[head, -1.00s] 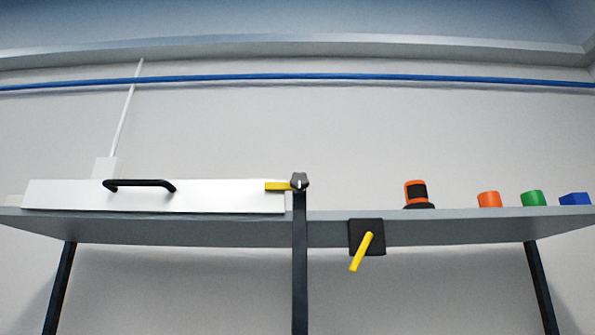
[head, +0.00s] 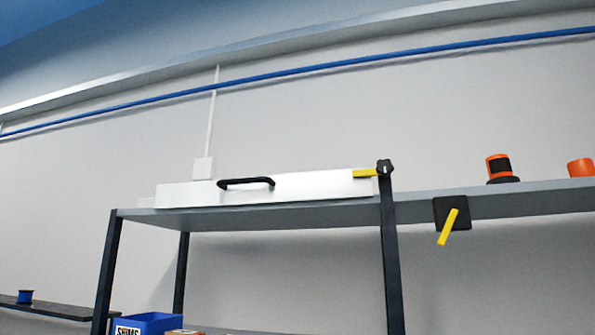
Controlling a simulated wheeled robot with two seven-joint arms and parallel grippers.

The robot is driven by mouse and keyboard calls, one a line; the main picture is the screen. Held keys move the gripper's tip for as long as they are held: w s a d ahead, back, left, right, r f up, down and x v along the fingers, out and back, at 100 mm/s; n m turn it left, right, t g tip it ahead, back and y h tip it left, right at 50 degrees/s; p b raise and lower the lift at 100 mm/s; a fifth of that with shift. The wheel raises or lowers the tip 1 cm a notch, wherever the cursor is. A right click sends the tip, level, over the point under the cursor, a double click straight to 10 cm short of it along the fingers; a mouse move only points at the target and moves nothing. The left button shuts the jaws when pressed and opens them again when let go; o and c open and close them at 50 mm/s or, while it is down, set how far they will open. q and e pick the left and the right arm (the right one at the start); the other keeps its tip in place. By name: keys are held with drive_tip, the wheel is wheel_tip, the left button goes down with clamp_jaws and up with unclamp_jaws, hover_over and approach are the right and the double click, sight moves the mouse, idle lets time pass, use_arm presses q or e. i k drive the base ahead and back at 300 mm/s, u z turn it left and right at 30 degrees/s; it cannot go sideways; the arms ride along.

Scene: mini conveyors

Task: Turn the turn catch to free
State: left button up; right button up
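A white panel (head: 310,187) with a black bar handle (head: 247,182) lies on the grey shelf. At its right end is a black knob (head: 385,167) with a yellow tab (head: 365,173), which looks like the turn catch. The tab points left and overlaps the panel's right end. A second yellow lever (head: 448,226) sits on a black plate (head: 465,214) on the shelf's front edge, tilted with its lower end to the left. Neither gripper is in view.
The grey shelf (head: 300,215) stands on dark posts. An orange and black object (head: 500,168) and an orange piece (head: 581,168) stand on its right part. Below left are a blue bin (head: 150,322) and a dark low surface with a blue spool (head: 25,296).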

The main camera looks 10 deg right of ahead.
sight(384, 167)
drive_tip(key=u, duration=1.1)
drive_tip(key=i, duration=1.45)
drive_tip(key=z, duration=2.25)
